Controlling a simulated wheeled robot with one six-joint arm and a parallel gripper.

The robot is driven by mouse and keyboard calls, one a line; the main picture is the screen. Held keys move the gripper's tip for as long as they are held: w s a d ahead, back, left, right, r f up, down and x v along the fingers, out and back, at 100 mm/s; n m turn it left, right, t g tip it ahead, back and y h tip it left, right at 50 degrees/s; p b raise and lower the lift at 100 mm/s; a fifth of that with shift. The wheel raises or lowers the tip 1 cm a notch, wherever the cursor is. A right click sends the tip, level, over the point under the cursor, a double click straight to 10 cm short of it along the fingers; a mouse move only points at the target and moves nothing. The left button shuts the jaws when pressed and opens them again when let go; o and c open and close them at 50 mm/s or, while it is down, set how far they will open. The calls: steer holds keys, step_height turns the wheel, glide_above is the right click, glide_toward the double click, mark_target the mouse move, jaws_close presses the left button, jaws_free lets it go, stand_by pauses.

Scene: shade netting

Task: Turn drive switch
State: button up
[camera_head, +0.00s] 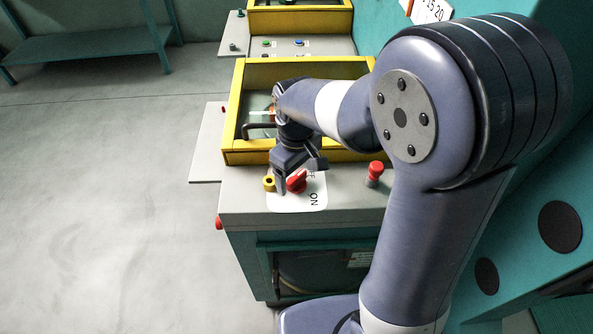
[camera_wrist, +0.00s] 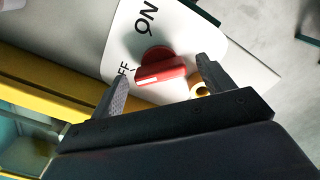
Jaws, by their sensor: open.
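The drive switch is a red rotary knob (camera_head: 297,181) on a white label plate (camera_head: 290,203) on the grey top of the machine. In the wrist view the knob (camera_wrist: 160,68) has a white mark on its handle, which points toward the lettering ending in "FF"; "ON" is printed further round the plate. My gripper (camera_head: 299,177) is directly over the knob. In the wrist view its open fingers (camera_wrist: 158,85) stand on either side of the knob, apart from it as far as I can tell. A small yellow ring-shaped part (camera_wrist: 199,88) is partly hidden behind one finger.
A red push button (camera_head: 375,172) stands on the panel to the right of the switch. A yellow-framed window (camera_head: 262,157) borders the panel behind, with a dark handle. A red button (camera_head: 219,222) is on the machine's left side.

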steer(key=shift+c, duration=0.4)
steer(key=c, duration=0.9)
steer(key=shift+m, duration=0.3)
steer(key=m, duration=1.3)
steer(key=shift+m+b, duration=0.3)
steer(key=shift+m, duration=1.8)
